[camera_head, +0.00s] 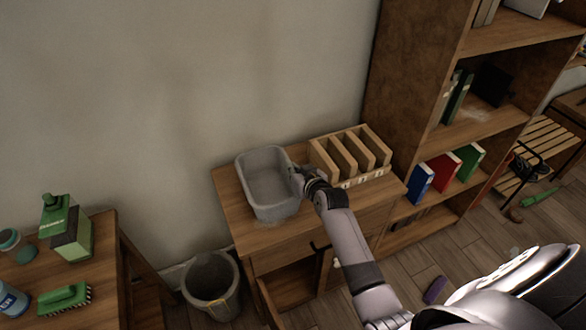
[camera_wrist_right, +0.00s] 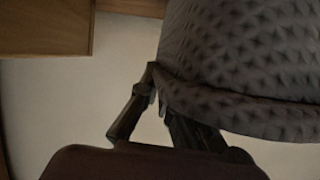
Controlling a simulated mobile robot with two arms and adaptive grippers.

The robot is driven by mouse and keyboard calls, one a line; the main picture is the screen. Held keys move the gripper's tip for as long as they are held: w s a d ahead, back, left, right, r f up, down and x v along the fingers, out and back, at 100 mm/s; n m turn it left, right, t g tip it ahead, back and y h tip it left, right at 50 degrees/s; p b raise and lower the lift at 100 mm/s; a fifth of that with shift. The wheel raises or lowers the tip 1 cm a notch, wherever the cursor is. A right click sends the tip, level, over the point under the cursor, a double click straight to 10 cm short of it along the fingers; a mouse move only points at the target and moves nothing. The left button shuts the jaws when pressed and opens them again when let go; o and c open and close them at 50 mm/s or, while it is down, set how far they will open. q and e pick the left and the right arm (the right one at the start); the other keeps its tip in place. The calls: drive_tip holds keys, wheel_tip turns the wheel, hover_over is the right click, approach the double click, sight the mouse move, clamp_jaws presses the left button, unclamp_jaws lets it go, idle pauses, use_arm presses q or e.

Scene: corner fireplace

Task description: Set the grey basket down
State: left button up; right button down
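The grey basket (camera_head: 266,180) is an empty, open-topped tub with a textured wall. In the head view it is over the left part of the small wooden cabinet top (camera_head: 232,203), close to the wall. I cannot tell whether its bottom touches the top. My right gripper (camera_head: 301,178) is at the basket's right rim. In the right wrist view, the gripper's fingers (camera_wrist_right: 158,98) are on either side of the basket's rim, and the basket (camera_wrist_right: 245,65) fills the upper right. The gripper looks shut on that rim. My left gripper is not in view.
A wooden divided organizer (camera_head: 350,155) stands right of the basket on the cabinet. A bookshelf (camera_head: 405,100) rises at the right. A grey bin (camera_head: 211,287) stands on the floor at the left.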

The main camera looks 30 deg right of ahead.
drive_tip(key=shift+f, duration=0.1)
drive_tip(key=c, duration=1.8)
unclamp_jaws()
drive_tip(key=shift+r, duration=0.25)
drive_tip(key=shift+s, duration=0.25)
drive_tip(key=v, duration=1.1)
drive_tip(key=shift+s, duration=0.25)
drive_tip(key=shift+r, duration=0.15)
